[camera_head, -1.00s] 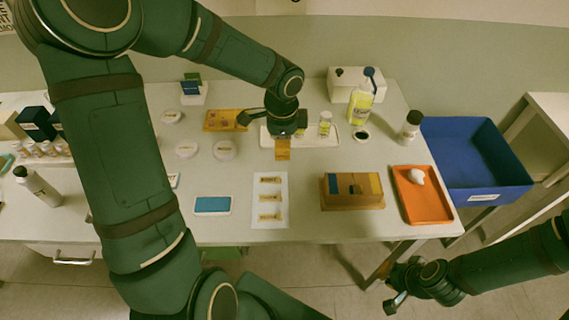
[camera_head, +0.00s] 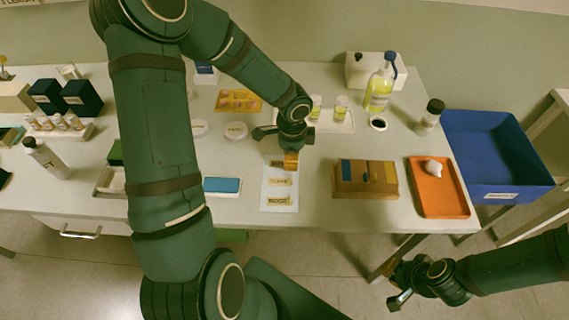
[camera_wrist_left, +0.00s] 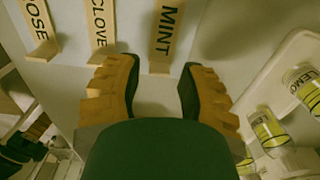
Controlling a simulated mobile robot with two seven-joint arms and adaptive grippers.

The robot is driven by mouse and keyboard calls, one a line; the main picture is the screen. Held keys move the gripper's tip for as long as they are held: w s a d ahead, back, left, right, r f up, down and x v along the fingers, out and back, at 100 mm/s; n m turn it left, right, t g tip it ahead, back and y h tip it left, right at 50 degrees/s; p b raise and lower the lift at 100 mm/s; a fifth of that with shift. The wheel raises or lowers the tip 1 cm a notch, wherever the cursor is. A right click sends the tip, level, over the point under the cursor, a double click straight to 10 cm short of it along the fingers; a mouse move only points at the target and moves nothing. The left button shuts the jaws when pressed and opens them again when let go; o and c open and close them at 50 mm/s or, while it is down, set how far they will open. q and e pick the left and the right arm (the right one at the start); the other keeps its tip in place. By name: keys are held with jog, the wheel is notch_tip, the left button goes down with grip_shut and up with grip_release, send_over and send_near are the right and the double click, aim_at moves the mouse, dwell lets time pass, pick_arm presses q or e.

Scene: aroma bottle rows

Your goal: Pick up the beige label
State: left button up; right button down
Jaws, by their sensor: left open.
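Three beige labels lie on a white sheet (camera_head: 279,191) near the table's front. In the left wrist view they read MINT (camera_wrist_left: 168,35), CLOVE (camera_wrist_left: 101,28) and one cut off at the edge, ending in OSE (camera_wrist_left: 38,25). My left gripper (camera_head: 291,160) is over the far end of the sheet, at the far label. In the left wrist view my left gripper (camera_wrist_left: 160,85) is open and empty, with the near end of the MINT label ahead between its fingertips. My right gripper (camera_head: 398,288) hangs in front of the table at lower right; its jaw state is unclear.
A brown box (camera_head: 365,178), an orange tray (camera_head: 439,190) with a white lump and a blue bin (camera_head: 497,150) are to the right. A blue-screened device (camera_head: 222,186) is left of the sheet. Small yellow-labelled vials (camera_wrist_left: 268,130) stand close to my left gripper.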

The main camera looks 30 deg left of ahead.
pick_arm(q)
notch_tip(320, 180, down, 2)
jog(key=c, duration=0.6)
